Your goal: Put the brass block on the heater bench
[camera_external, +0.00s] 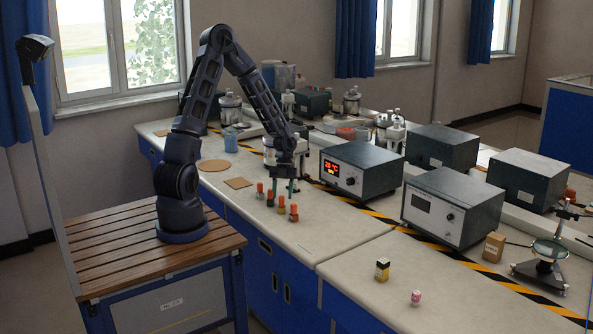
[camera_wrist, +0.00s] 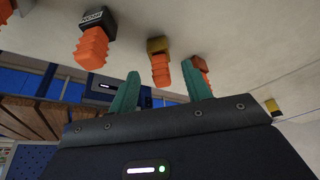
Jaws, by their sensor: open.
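Several small blocks with orange ribbed grips stand in a group on the pale bench top. In the wrist view the brass block (camera_wrist: 157,44) has a dull yellow-brown body and an orange grip. My gripper (camera_wrist: 160,69) is open, with its two green fingers apart. The brass block's grip appears in the gap between the fingertips, with no visible contact. A grey box with a lit red display (camera_external: 360,170), perhaps the heater bench, stands to the right.
A black-bodied block (camera_wrist: 96,23) stands left of the brass one, and a reddish one (camera_wrist: 201,66) is partly behind the right finger. A second grey box (camera_external: 453,206) stands farther right. The bench's front strip is mostly clear, with a yellow-black bottle (camera_external: 382,269).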

